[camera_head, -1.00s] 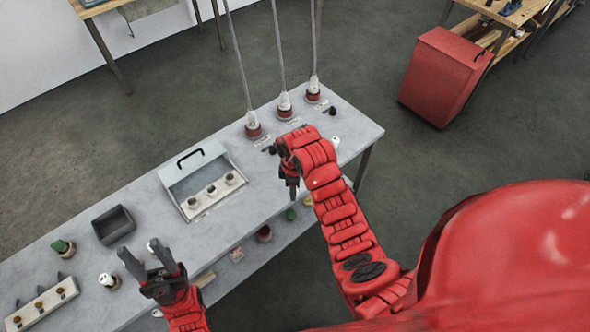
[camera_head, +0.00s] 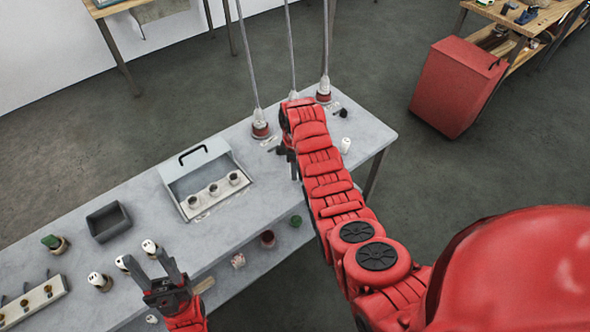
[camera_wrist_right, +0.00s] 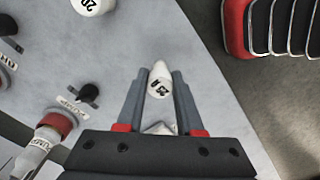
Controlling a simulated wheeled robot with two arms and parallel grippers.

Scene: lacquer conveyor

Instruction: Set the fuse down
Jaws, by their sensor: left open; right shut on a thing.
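My right gripper (camera_wrist_right: 160,75) is shut on a white fuse (camera_wrist_right: 160,84) with dark lettering, in the right wrist view. The fuse sits between the two fingers near their tips, over the grey table top. I cannot tell whether it touches the table. In the head view my right gripper (camera_head: 292,163) is over the far right part of the table (camera_head: 231,219), largely covered by my arm, and its fuse does not show. My left gripper (camera_head: 150,268) is open and empty at the table's near left, close to several white-topped fuses (camera_head: 149,246).
Another white fuse (camera_head: 345,146) stands at the table's right end. An open box with sockets (camera_head: 214,189), a dark tray (camera_head: 110,222) and a fuse rack (camera_head: 30,304) occupy the left and middle.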

